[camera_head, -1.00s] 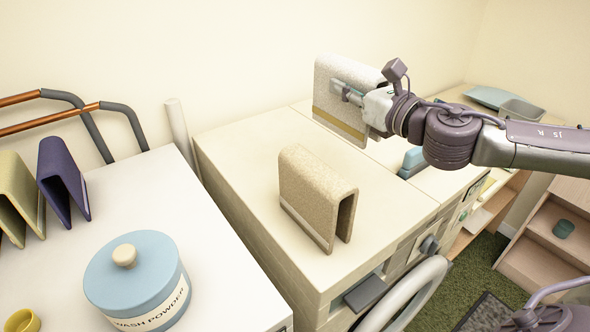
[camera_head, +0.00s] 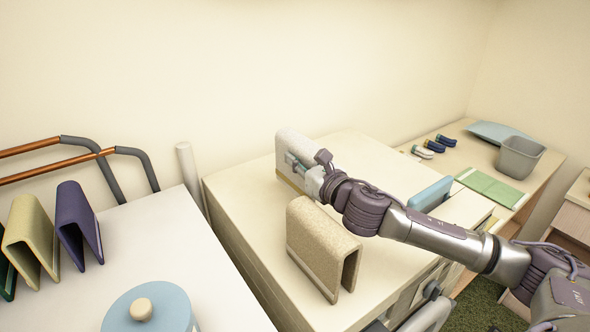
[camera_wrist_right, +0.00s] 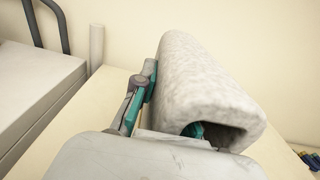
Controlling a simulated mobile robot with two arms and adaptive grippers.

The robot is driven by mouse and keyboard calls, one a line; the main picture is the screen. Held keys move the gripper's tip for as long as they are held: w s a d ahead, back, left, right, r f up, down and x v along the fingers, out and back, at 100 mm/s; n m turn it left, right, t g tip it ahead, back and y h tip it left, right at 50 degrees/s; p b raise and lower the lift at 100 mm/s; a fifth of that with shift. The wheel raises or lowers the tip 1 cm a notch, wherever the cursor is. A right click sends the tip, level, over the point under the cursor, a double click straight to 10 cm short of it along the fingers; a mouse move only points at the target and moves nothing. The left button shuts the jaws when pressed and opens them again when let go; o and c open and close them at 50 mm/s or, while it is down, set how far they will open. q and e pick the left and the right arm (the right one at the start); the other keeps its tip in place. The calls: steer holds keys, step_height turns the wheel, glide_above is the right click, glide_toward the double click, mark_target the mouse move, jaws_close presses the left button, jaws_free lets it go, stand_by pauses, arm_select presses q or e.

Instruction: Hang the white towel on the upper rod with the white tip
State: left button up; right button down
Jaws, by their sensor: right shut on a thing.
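The white towel (camera_head: 294,144) is a folded, fuzzy upside-down U with a tan band low on its side. My right gripper (camera_head: 303,172) is shut on it; in the right wrist view one teal finger is outside and one inside the fold of the towel (camera_wrist_right: 205,82). It is over the back of the cream machine top; I cannot tell whether it touches. Two copper rods with grey bent ends are at the left: an upper rod (camera_head: 28,147) and a lower rod (camera_head: 50,167). No white tip shows on them. My left gripper is not in view.
A beige folded towel (camera_head: 318,245) stands on the cream machine (camera_head: 240,195), close in front of my right gripper. Purple (camera_head: 78,220) and yellow (camera_head: 30,235) towels and a blue jar (camera_head: 150,310) stand on the left white top. A pale post (camera_head: 188,170) rises between.

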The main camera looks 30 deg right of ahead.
mark_target(295, 194)
steer(key=shift+w+a+f, duration=0.15)
steer(key=shift+w+f, duration=0.05)
step_height(295, 194, down, 4)
steer(key=shift+r, duration=0.1)
steer(key=shift+f, duration=0.2)
steer(key=c, duration=1.2)
jaws_free()
steer(key=shift+s+r, duration=0.1)
steer(key=shift+s, duration=0.05)
